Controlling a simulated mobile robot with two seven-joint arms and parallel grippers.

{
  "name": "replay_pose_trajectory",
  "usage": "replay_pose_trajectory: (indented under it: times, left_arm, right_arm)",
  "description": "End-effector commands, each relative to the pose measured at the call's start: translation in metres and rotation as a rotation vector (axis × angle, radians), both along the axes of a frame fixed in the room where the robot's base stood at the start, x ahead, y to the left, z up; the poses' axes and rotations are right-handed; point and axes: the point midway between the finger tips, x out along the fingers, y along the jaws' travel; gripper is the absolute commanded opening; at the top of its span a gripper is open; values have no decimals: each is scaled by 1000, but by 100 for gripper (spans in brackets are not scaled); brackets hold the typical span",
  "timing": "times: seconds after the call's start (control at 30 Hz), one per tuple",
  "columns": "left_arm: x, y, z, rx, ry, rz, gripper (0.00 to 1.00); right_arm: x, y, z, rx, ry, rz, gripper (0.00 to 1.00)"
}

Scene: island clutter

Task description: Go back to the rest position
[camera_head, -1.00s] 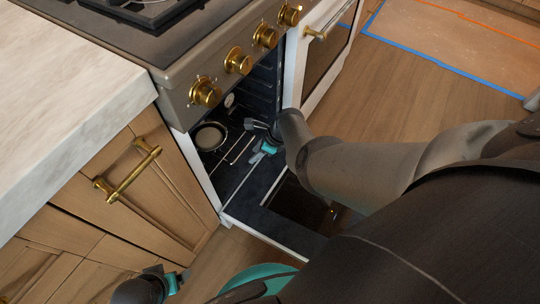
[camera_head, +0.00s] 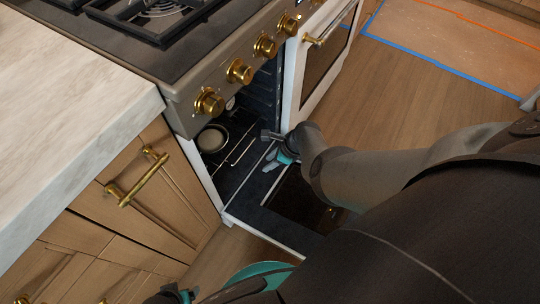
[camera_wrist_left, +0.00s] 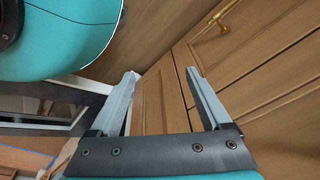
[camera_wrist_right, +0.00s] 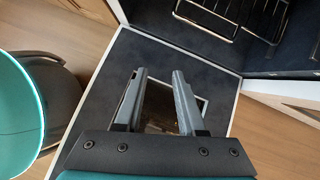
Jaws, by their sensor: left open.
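My right gripper (camera_head: 272,160) is above the lowered oven door (camera_head: 243,208), just in front of the oven opening. In the right wrist view its two grey fingers (camera_wrist_right: 158,80) are apart with nothing between them, over the dark inner face of the door. My left gripper (camera_head: 182,293) is mostly cut off at the bottom edge of the head view. In the left wrist view its fingers (camera_wrist_left: 160,78) are spread and empty, facing the wooden cabinet fronts.
A round pan (camera_head: 212,138) sits on the rack (camera_head: 240,150) inside the oven. The marble countertop (camera_head: 70,110) and wooden cabinets (camera_head: 150,200) with brass handles stand at left. Brass knobs (camera_head: 240,71) line the range. The wooden floor (camera_head: 400,90) at right is clear.

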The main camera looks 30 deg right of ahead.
Motion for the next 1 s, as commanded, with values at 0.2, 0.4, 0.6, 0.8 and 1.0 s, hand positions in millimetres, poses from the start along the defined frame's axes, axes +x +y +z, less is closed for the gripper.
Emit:
replay_pose_trajectory:
  times: [0.2, 0.4, 0.6, 0.8, 1.0]
  left_arm:
    - [0, 0, 0, 0, 0, 0, 82]
    - [0, 0, 0, 0, 0, 0, 82]
    - [-7, 5, -6, 7, 6, -2, 82]
    - [-26, 18, -20, 19, 11, -3, 82]
    - [-49, 34, -31, 33, 13, -4, 82]
  right_arm:
    - [0, 0, 0, 0, 0, 0, 39]
    - [0, 0, -1, -2, 0, 3, 39]
    - [-34, -17, -18, -151, -6, 185, 39]
    - [-112, -50, -50, -479, -28, 740, 39]
    - [-194, -61, -67, -704, -78, 1414, 39]
